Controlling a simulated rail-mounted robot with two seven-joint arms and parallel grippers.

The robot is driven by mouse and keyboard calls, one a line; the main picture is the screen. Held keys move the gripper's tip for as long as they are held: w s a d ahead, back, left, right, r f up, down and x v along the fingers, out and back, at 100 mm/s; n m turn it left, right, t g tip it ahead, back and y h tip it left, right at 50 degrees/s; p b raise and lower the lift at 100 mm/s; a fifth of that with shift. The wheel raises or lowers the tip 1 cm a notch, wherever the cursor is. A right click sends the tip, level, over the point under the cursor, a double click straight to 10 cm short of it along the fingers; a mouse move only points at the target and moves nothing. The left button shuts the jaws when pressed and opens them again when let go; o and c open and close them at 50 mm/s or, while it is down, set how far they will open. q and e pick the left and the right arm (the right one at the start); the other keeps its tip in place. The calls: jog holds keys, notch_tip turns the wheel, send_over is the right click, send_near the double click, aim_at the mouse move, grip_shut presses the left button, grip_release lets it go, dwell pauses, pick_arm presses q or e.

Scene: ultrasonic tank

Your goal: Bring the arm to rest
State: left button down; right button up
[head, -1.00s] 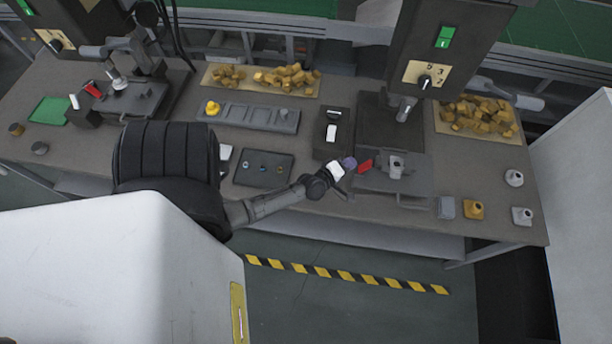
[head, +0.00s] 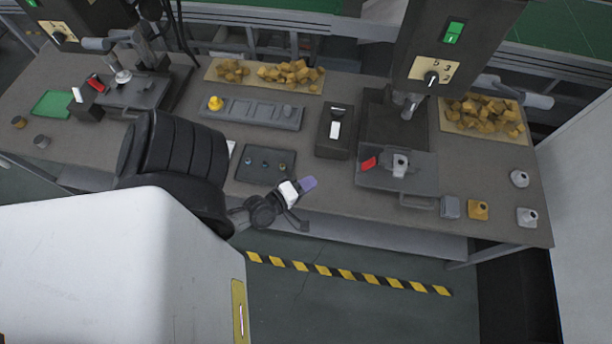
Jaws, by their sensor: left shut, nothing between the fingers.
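My left arm reaches in from the left in the head view, partly behind a large white body at the lower left. My left gripper (head: 298,207) is over the front edge of the workbench (head: 330,188), in front of the small dark plate with round holes. It is shut and empty, and a purple tip shows at its end. It stands clear to the left of the ultrasonic press fixture (head: 372,182). My right gripper is not in view.
The press with its green switch (head: 453,32) stands at the right. Trays of brown pieces (head: 290,73) (head: 482,117) lie at the back. A black box with a white switch (head: 334,130) and a grey slotted tray (head: 252,112) stand mid-bench. The striped floor in front is clear.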

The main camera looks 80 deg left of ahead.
pick_arm(q)
jog(key=shift+s+d+r, duration=0.2)
jog(key=shift+s, duration=0.15)
dwell(0.6)
jog(key=s+d+f+m+g+h, duration=0.3)
jog(key=d+m+g+h, duration=0.25)
jog(key=m, duration=0.35)
jog(key=s+d+f+m+g+h, duration=0.3)
jog(key=d+f+m+g+h, duration=0.15)
jog(key=d+m, duration=0.3)
jog(key=w+d+r+m+y+p, duration=0.1)
jog(key=w+r+m+p, duration=0.1)
jog(key=r, duration=0.4)
jog(key=w+d+r+m+p, duration=0.1)
jog(key=w+r+m+p, duration=0.1)
jog(key=r+p, duration=0.2)
jog(key=w+r+m+g+y+p, duration=0.1)
jog(key=w+r+m+p, duration=0.2)
jog(key=r, duration=0.6)
jog(key=shift+d+y, duration=0.3)
jog(key=shift+d, duration=0.1)
